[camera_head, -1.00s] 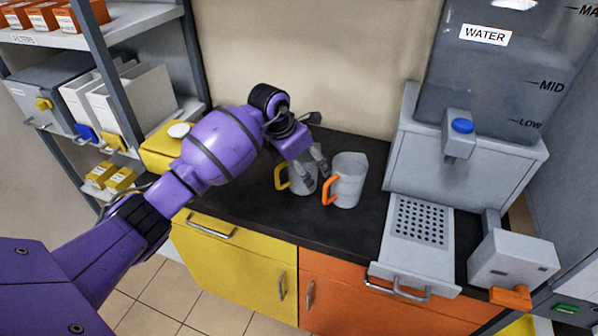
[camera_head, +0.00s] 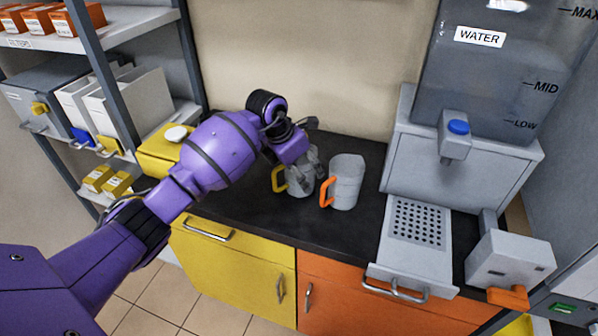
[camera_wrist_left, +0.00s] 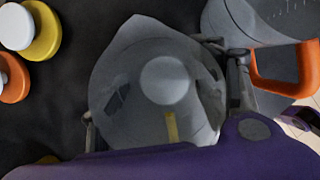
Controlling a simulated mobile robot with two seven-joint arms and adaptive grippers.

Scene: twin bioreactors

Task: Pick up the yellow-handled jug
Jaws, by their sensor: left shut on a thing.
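The yellow-handled jug (camera_head: 300,186) is a pale grey vessel on the dark counter, its yellow handle facing left in the head view. My left gripper (camera_head: 307,165) reaches down over it from above and is shut on it. In the left wrist view the jug (camera_wrist_left: 135,75) shows from above, with the fingers of my left gripper (camera_wrist_left: 163,106) against its opposite sides. The jug looks upright; I see no clear gap under it, and its far side is partly hidden by the gripper.
An orange-handled jug (camera_head: 347,181) stands close on the right. Further right are a drip tray (camera_head: 383,276) and the water dispenser (camera_head: 455,165). Shelving (camera_head: 150,80) and a yellow box (camera_head: 158,153) are at left. Round yellow (camera_wrist_left: 45,40) and orange (camera_wrist_left: 12,85) pieces lie nearby.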

